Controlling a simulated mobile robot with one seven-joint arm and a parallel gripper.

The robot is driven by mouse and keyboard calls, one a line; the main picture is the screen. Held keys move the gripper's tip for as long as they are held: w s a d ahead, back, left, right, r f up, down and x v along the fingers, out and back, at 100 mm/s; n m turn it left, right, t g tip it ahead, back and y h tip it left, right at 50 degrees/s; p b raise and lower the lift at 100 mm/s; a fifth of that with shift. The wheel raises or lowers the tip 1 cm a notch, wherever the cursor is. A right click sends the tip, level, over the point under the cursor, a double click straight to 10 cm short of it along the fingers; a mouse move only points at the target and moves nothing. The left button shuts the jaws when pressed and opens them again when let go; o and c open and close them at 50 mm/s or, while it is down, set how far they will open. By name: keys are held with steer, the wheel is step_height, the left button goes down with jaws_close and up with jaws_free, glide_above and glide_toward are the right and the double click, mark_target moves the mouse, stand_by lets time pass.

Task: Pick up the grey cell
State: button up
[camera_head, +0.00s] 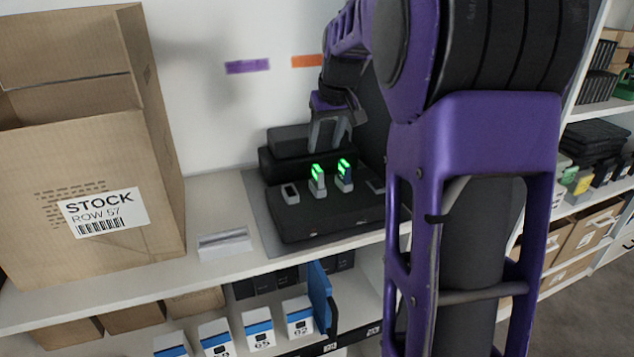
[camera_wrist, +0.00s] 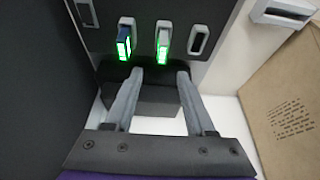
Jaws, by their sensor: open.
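The grey cell (camera_head: 317,181) stands upright in a black charging dock (camera_head: 325,222), with a lit green strip on it. It also shows in the wrist view (camera_wrist: 164,34). A dark blue cell (camera_head: 348,182), also lit green, stands in the slot to its right in the head view; in the wrist view this blue cell (camera_wrist: 124,37) is left of the grey one. My gripper (camera_head: 330,146) is open and empty, just above and behind the cells. In the wrist view its fingertips (camera_wrist: 160,73) are apart, with the grey cell ahead, roughly in line with the gap.
An empty slot (camera_head: 290,193) lies left of the grey cell, and another (camera_head: 376,185) right of the blue one, partly hidden by my arm. A large carton (camera_head: 100,170) stands at left, with a small pale block (camera_head: 224,245) between. Boxes fill the shelf below.

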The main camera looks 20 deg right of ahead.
mark_target(318, 168)
steer(key=x, duration=0.4)
steer(key=shift+w+f, duration=0.1)
steer(key=shift+f, duration=0.1)
steer(key=b+x, duration=0.1)
steer(key=x, duration=0.4)
steer(key=shift+a+f, duration=0.2)
steer(key=shift+f, duration=0.05)
steer(key=shift+r, duration=0.1)
jaws_close()
stand_by(0.8)
